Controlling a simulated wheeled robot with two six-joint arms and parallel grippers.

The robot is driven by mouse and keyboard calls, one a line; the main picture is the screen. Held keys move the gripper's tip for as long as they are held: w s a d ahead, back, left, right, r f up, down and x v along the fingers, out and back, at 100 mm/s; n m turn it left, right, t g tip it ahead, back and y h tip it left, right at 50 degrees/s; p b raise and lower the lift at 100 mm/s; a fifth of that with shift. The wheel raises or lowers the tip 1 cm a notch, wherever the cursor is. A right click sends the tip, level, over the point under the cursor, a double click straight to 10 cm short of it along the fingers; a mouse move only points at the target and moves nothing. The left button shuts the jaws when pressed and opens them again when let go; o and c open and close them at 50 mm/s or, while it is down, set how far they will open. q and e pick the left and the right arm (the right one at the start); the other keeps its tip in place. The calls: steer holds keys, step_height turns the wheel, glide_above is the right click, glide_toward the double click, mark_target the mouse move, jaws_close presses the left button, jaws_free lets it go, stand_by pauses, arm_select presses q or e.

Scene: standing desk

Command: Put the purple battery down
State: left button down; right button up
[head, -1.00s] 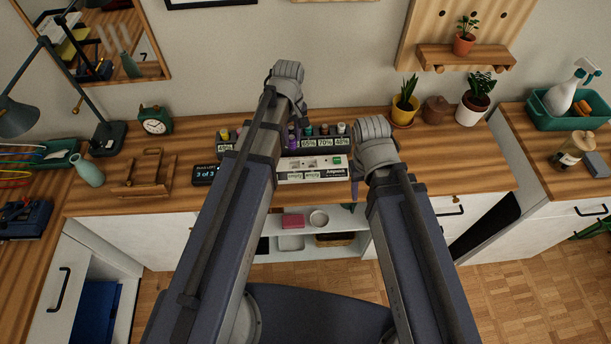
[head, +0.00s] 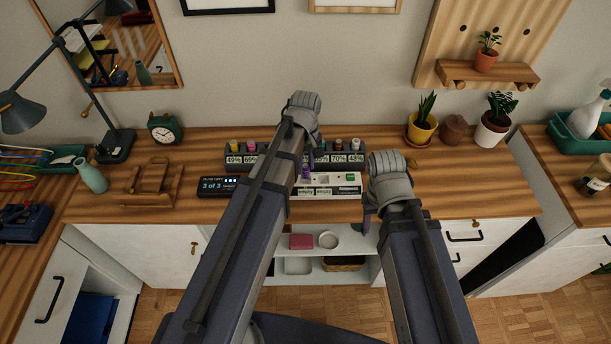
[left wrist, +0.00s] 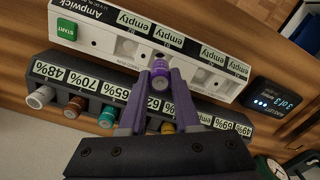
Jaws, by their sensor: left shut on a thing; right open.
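The purple battery (left wrist: 160,73) is between the two purple fingers of my left gripper (left wrist: 160,85) in the left wrist view. The gripper is shut on it, over the white Ampwick unit (left wrist: 98,38) near its row of bays. I cannot tell whether the battery touches a bay. In the head view the battery (head: 306,172) shows beside my left arm, above the white unit (head: 336,191); the left gripper (head: 309,158) is mostly hidden by its wrist. My right gripper (head: 369,218) is open, at the desk's front edge right of the unit.
Behind the unit, a dark rack (head: 271,163) holds several batteries, including a teal one (left wrist: 106,117) and a brown one (left wrist: 75,106). A small display (head: 218,186) reads "3 of 3". A wooden stand (head: 150,188) is left.

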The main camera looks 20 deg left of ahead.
mark_target(305, 172)
arm_select(q)
steer(key=shift+f+b, duration=1.75)
steer(key=shift+f, duration=0.1)
steer(key=shift+f, duration=0.15)
steer(key=c, duration=0.6)
jaws_free()
step_height(305, 172, up, 12)
steer(key=p, duration=1.2)
steer(key=shift+r, duration=0.25)
steer(key=shift+s+d, duration=0.25)
steer(key=s+d+m, duration=0.3)
steer(key=s+m, duration=0.1)
steer(key=s+d+m, duration=0.3)
steer(key=s+m, duration=0.1)
steer(key=s, duration=0.1)
steer(key=s+d+m+y, duration=0.1)
steer(key=s+d+m, duration=0.3)
steer(key=shift+s, duration=0.4)
